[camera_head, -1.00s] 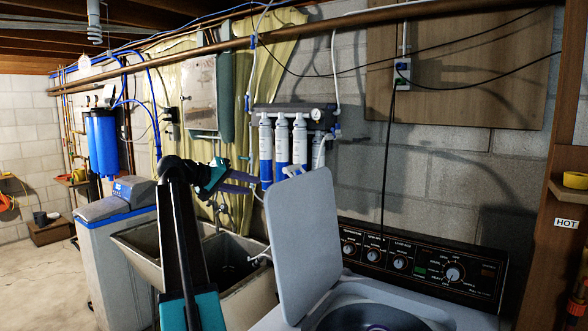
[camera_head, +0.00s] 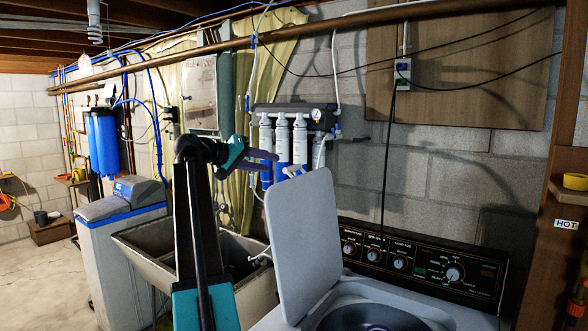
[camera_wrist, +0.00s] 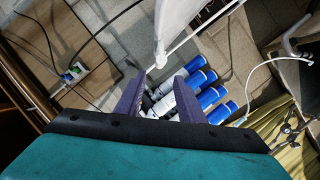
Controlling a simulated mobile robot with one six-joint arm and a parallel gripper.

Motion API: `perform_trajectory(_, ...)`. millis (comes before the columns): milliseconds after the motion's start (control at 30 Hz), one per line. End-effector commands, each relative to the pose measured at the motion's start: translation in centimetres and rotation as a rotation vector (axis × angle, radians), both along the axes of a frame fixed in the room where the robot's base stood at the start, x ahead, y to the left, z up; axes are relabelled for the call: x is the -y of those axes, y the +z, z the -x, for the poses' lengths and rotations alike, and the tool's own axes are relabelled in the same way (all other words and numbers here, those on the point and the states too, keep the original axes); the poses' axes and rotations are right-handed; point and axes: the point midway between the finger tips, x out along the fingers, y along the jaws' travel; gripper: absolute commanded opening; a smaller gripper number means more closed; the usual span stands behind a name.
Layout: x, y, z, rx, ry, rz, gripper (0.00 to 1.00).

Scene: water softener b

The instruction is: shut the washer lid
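The washer lid (camera_head: 303,240) is a pale grey panel, raised nearly upright at the left of the washer's open tub (camera_head: 372,316). My gripper (camera_head: 276,166) is up and to the left of the lid's top edge in the head view, with nothing held. In the wrist view my gripper (camera_wrist: 158,78) has its two purple fingers apart. A pale panel that looks like the lid (camera_wrist: 182,25) shows beyond the fingertips there. I cannot tell the exact gap between fingertips and lid, but no contact shows.
White and blue water filters (camera_head: 282,145) hang on the wall behind my gripper. A utility sink (camera_head: 255,295) stands left of the washer. The control panel (camera_head: 420,262) is along the washer's back. A wooden post (camera_head: 545,230) stands at the right.

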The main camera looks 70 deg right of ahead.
Motion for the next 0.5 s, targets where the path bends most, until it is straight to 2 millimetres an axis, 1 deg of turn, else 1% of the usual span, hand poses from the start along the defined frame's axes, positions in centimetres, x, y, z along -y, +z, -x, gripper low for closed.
perform_trajectory(500,5.9,-1.8,3.6,0.0,-0.001,-0.002,0.35)
